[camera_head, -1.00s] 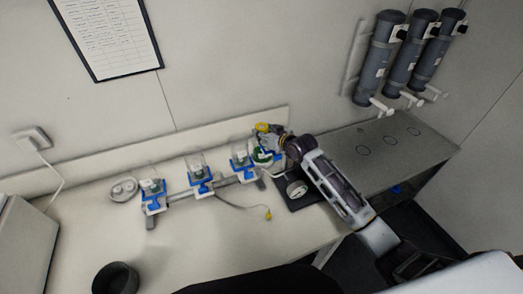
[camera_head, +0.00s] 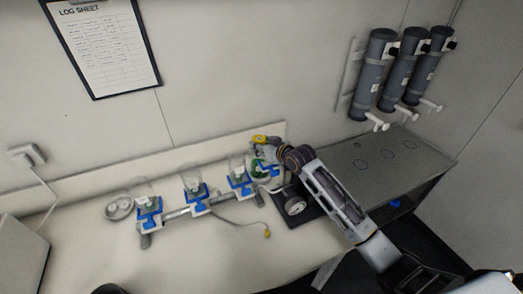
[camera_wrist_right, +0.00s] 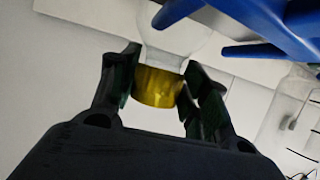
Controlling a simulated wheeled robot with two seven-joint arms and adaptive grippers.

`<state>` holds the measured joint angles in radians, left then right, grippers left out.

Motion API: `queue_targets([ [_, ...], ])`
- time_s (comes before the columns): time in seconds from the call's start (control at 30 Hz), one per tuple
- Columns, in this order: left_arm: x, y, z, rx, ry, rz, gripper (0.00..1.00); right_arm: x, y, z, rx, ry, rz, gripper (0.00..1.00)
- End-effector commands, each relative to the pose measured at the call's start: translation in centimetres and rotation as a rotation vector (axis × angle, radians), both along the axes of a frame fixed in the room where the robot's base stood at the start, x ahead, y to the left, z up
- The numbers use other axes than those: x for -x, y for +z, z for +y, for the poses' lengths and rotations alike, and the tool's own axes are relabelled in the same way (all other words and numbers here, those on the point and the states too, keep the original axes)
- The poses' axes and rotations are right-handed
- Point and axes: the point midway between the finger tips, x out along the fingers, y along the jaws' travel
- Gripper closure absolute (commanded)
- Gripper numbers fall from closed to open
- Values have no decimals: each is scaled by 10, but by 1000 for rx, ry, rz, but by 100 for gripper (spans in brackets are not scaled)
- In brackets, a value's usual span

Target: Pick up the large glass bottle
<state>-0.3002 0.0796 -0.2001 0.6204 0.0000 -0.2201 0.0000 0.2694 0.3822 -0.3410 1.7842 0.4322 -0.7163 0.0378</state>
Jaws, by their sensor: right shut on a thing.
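The large glass bottle is at the right end of the clamp row in the head view, mostly hidden by my right gripper (camera_head: 268,152). Its yellow cap (camera_head: 259,139) shows there. In the right wrist view the yellow cap (camera_wrist_right: 157,87) is between the two dark fingers of my right gripper (camera_wrist_right: 160,92), which is shut on it. The bottle's clear rounded glass (camera_wrist_right: 172,40) extends beyond the cap. Whether the bottle is lifted off its support is not clear. My left gripper is not in view.
Several clear vessels (camera_head: 193,182) stand in blue holders along a grey rail (camera_head: 175,212). A blue holder (camera_wrist_right: 255,25) is close to the bottle in the wrist view. A dark plate with a round dial (camera_head: 294,205) lies beside my right arm.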

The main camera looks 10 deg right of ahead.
Motion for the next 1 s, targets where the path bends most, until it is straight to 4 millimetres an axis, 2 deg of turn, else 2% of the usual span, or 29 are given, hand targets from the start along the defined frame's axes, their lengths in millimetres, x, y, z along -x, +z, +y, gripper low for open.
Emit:
queue_targets([
  [0.63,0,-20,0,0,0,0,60,-1,117,0,1,0,-10,100],
  [0.8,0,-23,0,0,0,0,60,0,139,0,-1,0,-8,100],
  [1.0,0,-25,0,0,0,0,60,0,156,0,-1,0,-7,100],
])
